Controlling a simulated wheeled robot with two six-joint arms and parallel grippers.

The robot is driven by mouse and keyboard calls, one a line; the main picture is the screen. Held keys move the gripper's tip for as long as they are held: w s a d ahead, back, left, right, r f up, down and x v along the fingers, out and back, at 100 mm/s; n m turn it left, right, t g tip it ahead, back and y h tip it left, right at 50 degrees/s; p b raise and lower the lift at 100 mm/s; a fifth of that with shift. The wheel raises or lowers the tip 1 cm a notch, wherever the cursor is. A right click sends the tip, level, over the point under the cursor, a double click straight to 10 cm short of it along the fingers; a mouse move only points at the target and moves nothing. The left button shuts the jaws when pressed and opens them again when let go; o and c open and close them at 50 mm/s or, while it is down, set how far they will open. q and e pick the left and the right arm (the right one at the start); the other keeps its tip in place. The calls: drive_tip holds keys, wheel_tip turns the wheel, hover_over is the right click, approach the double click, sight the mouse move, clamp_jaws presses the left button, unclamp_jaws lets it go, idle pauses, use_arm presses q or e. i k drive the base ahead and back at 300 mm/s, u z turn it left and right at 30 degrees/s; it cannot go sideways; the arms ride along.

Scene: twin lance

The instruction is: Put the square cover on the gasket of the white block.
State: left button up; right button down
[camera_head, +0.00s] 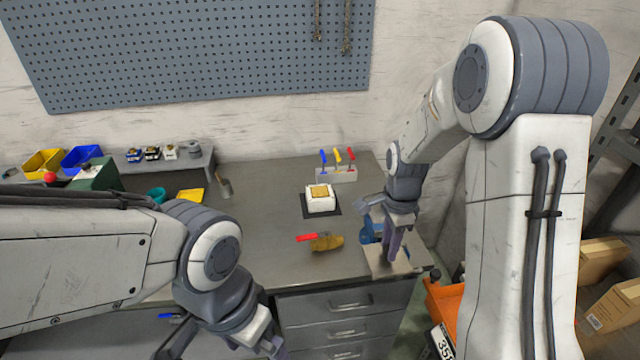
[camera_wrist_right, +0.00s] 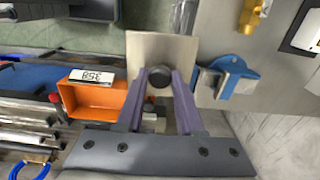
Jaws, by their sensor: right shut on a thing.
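The white block (camera_head: 320,205) stands on a dark mat on the bench, with a yellowish square gasket (camera_head: 319,191) on top. A corner of the block shows in the right wrist view (camera_wrist_right: 306,38). The square cover (camera_head: 378,266) is a flat beige-grey plate at the bench's right front corner. In the right wrist view the cover (camera_wrist_right: 160,48) has a round dark knob between the fingers. My right gripper (camera_head: 391,255) is shut on it, right of and nearer than the block. Whether the cover touches the bench is unclear. My left gripper (camera_head: 225,347) is at the bottom edge, partly cut off.
A blue-and-grey device (camera_wrist_right: 238,82) sits close beside the cover. A brown-yellow tool with a red handle (camera_head: 325,242) lies before the block. A rack of coloured-handled tools (camera_head: 337,174) stands behind it. An orange bin (camera_head: 443,300) is off the right edge.

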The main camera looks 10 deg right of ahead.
sight(320, 191)
drive_tip(key=i, duration=1.15)
